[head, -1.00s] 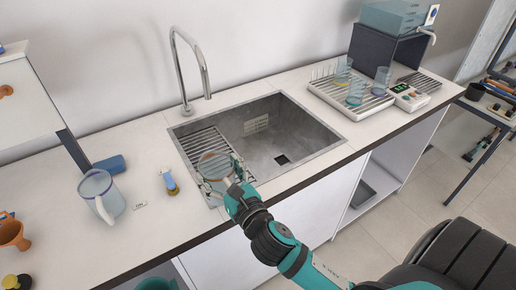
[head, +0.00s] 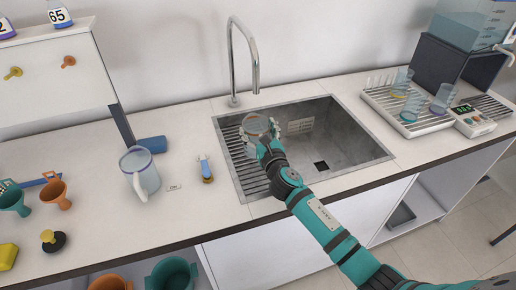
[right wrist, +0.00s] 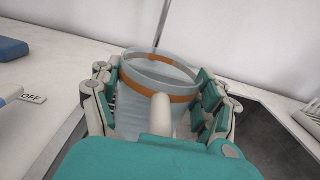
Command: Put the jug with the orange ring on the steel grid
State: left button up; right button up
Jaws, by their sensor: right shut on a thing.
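The clear jug with the orange ring (head: 256,124) is in my right gripper (head: 268,146), seen over the back part of the steel grid. In the right wrist view the jug (right wrist: 150,82) stands about upright between the fingers of my right gripper (right wrist: 162,100), which is shut on it, its pale handle towards the palm. The steel grid (head: 250,180) covers the left part of the sink. I cannot tell whether the jug's base touches the grid, as the gripper and the jug hide it. My left gripper is not in view.
A jug with a blue ring (head: 140,172) stands on the counter left of the sink, near a small blue-and-amber object (head: 205,168). The tap (head: 235,60) rises behind the sink. A white rack (head: 425,120) with clear beakers stands right. The sink basin (head: 345,140) is empty.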

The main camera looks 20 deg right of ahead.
aim_at(258, 142)
jog(key=shift+f+b, duration=0.9)
jog(key=shift+f, duration=1.55)
jog(key=shift+f, duration=0.1)
jog(key=o, duration=1.2)
jog(key=shift+r, duration=0.25)
jog(key=s, duration=1.2)
jog(key=shift+d, duration=0.15)
jog(key=shift+f, duration=0.1)
